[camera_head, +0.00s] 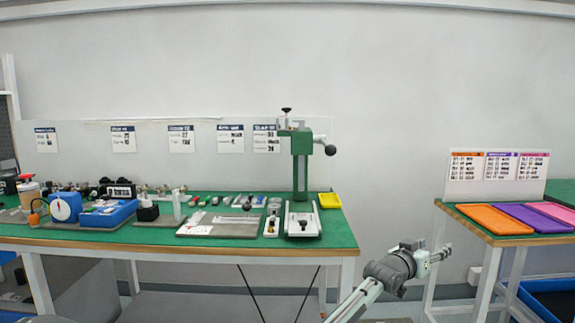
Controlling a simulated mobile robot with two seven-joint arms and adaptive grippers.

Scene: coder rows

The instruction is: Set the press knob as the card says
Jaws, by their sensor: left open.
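A green press (301,170) stands upright at the right end of the green-topped bench. It has a small black knob (286,110) on top and a black ball (330,150) on its right side. I cannot read any setting on it. Several white cards with dark headers hang on the panel behind; the nearest card (264,138) is partly behind the press head, and its print is too small to read surely. My left gripper (443,254) is open and empty, over the gap right of the bench, below and away from the press. My right gripper is out of view.
A second table at right holds orange (494,219), purple and pink trays before a board of lists (497,165). The gap between tables is free except for my arm.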

